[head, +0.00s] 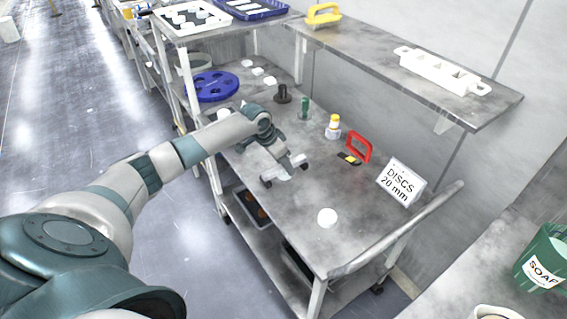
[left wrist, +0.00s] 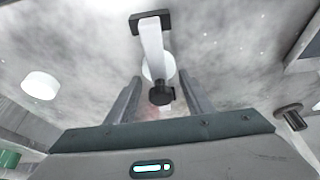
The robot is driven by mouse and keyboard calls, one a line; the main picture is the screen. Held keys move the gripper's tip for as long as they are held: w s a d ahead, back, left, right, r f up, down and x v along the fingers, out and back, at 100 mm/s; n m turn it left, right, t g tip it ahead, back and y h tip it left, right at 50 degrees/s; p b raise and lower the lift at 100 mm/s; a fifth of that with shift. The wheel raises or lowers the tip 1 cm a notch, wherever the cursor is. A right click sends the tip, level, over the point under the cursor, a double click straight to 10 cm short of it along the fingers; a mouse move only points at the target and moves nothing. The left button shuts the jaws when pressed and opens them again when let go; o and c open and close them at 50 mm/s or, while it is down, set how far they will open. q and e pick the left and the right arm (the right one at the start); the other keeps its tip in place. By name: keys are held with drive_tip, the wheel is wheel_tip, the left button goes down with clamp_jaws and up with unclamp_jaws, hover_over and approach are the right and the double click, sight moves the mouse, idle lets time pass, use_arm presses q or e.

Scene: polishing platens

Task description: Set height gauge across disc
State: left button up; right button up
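The height gauge, a pale bar with dark ends (head: 285,171), is at my left gripper over the cart top. In the left wrist view the pale bar (left wrist: 152,45) has a black end piece and a black knob. The knob shows between my left fingers (left wrist: 160,100), which are apart with gaps on both sides. A round white shape (left wrist: 146,70) shows partly behind the bar; I cannot tell whether it is a disc or part of the gauge. A separate white disc (head: 327,217) lies nearer the cart's front end and also shows in the wrist view (left wrist: 40,85). My right gripper is out of view.
On the cart top stand a black post (head: 283,94), a green-handled tool (head: 304,108), a yellow-capped bottle (head: 334,126), a red handle (head: 358,147) and the "DISCS 20 mm" sign (head: 401,182). A blue holed plate (head: 215,87) lies further back. The front is fairly clear.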

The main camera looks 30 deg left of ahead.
use_arm(q)
drive_tip(key=shift+b+v, duration=0.3)
drive_tip(key=shift+v, duration=0.55)
drive_tip(key=b+v, duration=0.3)
drive_tip(key=v, duration=1.2)
drive_tip(key=shift+r, duration=0.35)
drive_tip(key=shift+s+f, duration=0.1)
drive_tip(key=shift+s, duration=0.05)
